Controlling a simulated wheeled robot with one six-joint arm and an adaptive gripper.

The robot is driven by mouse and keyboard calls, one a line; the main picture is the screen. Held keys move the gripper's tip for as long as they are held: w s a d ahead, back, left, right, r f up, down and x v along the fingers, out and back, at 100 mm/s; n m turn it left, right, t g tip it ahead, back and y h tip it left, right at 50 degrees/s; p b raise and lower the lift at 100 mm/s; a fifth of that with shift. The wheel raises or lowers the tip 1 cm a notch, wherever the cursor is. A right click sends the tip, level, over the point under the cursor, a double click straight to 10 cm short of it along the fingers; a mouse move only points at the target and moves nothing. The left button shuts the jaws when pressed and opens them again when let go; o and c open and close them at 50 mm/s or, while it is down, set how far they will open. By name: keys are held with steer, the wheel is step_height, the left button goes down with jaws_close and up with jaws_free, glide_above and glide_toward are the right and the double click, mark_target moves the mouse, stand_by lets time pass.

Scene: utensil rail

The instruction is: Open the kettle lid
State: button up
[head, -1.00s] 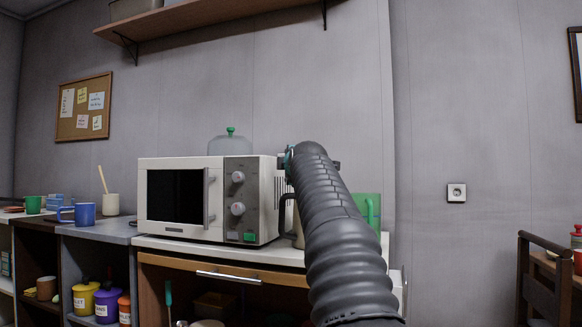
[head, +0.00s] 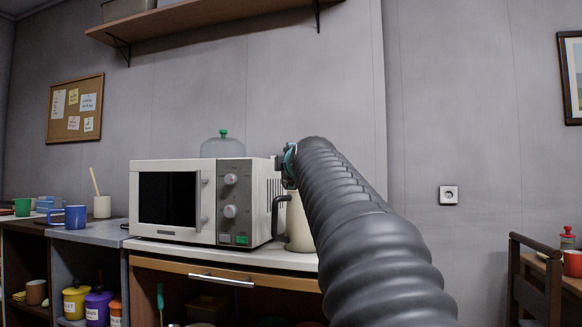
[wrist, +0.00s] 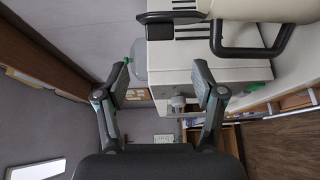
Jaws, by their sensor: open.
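The cream kettle (head: 298,222) stands just right of the microwave in the head view, its dark handle (head: 276,218) facing left. My arm hides its upper right part. In the wrist view the kettle (wrist: 268,9) lies sideways along the top edge, with its black handle (wrist: 255,50) below the body. My gripper (wrist: 163,84) is open and empty, apart from the kettle. In the head view the gripper (head: 287,163) is mostly hidden behind my arm, above the kettle's height.
A white microwave (head: 190,200) stands close left of the kettle, with a clear domed cover with a green knob (head: 223,146) on top. A wooden shelf (head: 210,22) hangs above. Mugs (head: 70,215) stand on the left counter.

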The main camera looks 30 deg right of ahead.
steer(key=shift+v, duration=1)
